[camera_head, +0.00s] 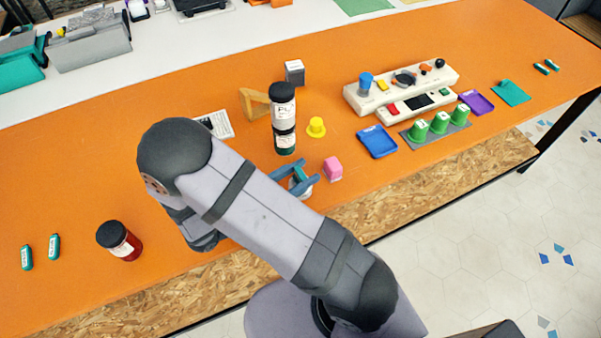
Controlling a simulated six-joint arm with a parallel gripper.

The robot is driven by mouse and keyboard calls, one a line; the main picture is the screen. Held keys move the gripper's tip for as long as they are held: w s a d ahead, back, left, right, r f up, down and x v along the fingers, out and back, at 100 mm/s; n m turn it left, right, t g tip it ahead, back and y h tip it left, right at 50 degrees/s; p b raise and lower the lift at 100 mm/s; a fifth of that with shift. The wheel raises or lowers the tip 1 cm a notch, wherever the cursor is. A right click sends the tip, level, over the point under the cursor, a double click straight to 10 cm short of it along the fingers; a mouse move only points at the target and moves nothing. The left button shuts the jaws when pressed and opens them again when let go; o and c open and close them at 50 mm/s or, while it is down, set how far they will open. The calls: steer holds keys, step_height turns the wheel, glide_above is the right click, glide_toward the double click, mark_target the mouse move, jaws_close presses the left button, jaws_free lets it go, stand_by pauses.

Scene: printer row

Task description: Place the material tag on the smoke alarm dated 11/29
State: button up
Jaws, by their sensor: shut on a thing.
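My gripper (300,177), with blue fingers, is just beyond my upper arm near the middle of the table. It is shut on a small teal piece (299,172), which looks like a material tag. A pale round thing (293,185) shows in part below the fingers; it may be a smoke alarm, but my arm and gripper hide most of it. I cannot tell whether the tag touches it. No 11/29 date is readable.
A pink block (333,169) sits close right of my gripper. Stacked black-lidded jars (284,117) and a yellow knob (316,127) stand behind. A red jar (119,241) is at left. A blue tray (378,141), green cups (440,123) and a white panel (437,75) are right.

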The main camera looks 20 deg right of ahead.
steer(key=o, duration=1)
steer(key=shift+f, duration=0.1)
steer(key=b+v, duration=0.2)
steer(key=v, duration=1)
steer(key=shift+d+r, duration=0.1)
steer(key=shift+r, duration=0.1)
steer(key=s+d+r+m+g+y+p, duration=0.2)
steer(key=s+d+m+g+y+p, duration=0.55)
steer(key=m+y, duration=0.5)
steer(key=r+m+t+y, duration=0.1)
steer(key=m, duration=0.1)
steer(key=w+r+m+t+y+p, duration=0.1)
steer(key=m+y, duration=0.1)
steer(key=m, duration=0.1)
steer(key=w+a+r+m+t+y+p, duration=0.1)
steer(key=m, duration=0.2)
steer(key=shift+w+r+t+y, duration=0.1)
steer(key=shift+r+t+y, duration=0.15)
